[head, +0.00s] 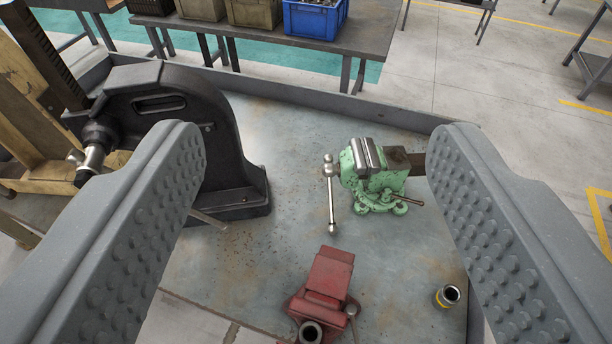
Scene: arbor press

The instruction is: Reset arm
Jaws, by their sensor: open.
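My gripper (315,215) is open and empty. Its two grey studded fingers stand wide apart on the left and right of the head view, above the metal workbench (270,150). The black arbor press (165,110) stands at the left of the bench, partly behind my left finger. Its toothed ram (42,50) rises at the upper left, and a metal hub (92,155) shows on its side. A short bar (210,222) shows near the press base. How the press lever is set I cannot tell.
A green vise (372,180) with a hanging handle stands right of centre. A red vise (325,280) is at the lower middle, and a small dark cylinder with a yellow band (446,297) at lower right. A back table (370,35) holds a blue crate (314,18).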

